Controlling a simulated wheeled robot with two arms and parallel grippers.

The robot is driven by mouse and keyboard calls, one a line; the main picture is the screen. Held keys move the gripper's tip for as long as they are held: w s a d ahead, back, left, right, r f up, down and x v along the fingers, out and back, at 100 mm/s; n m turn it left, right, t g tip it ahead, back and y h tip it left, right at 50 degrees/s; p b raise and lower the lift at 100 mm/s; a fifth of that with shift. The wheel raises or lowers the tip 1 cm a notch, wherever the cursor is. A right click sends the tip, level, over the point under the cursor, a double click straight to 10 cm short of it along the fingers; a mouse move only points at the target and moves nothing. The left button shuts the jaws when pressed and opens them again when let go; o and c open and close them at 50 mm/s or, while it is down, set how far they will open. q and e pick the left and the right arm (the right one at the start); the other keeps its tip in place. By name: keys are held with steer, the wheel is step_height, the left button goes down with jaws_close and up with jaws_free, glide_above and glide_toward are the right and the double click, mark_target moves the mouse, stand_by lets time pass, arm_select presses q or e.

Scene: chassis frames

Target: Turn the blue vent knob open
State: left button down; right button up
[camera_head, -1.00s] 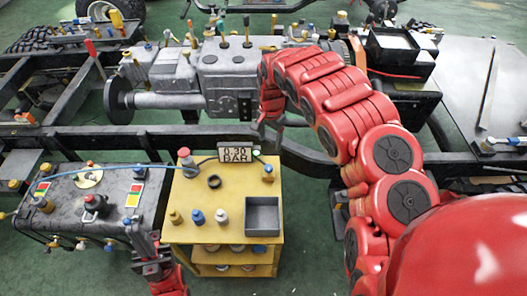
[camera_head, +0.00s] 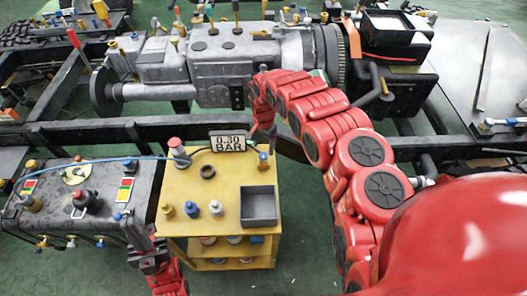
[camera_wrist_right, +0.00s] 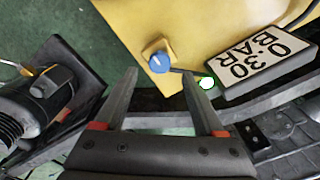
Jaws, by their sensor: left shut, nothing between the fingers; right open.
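The blue vent knob (camera_wrist_right: 160,62) sits on a yellow fitting at the edge of the yellow cart top, with a white pointer line on its face. In the head view the knob (camera_head: 263,157) is small, just below my right gripper (camera_head: 264,138). In the right wrist view my right gripper (camera_wrist_right: 159,76) is open and empty. The knob appears just beyond its fingertips, in line with the gap; contact cannot be told. My left gripper (camera_head: 128,224) is shut and empty over the front right of the black bench, left of the cart.
A gauge display (camera_head: 228,144) reading 0.30 BAR stands beside the knob; it also shows in the right wrist view (camera_wrist_right: 268,60). The cart (camera_head: 180,224) carries a grey tray (camera_head: 259,206), several small fittings and a black ring (camera_head: 208,171). A chassis rail (camera_head: 60,135) runs behind.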

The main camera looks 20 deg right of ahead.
mark_target(264, 155)
step_height(264, 155, down, 3)
steer(key=shift+w+a+f, duration=0.1)
steer(key=shift+f, duration=0.55)
jaws_close()
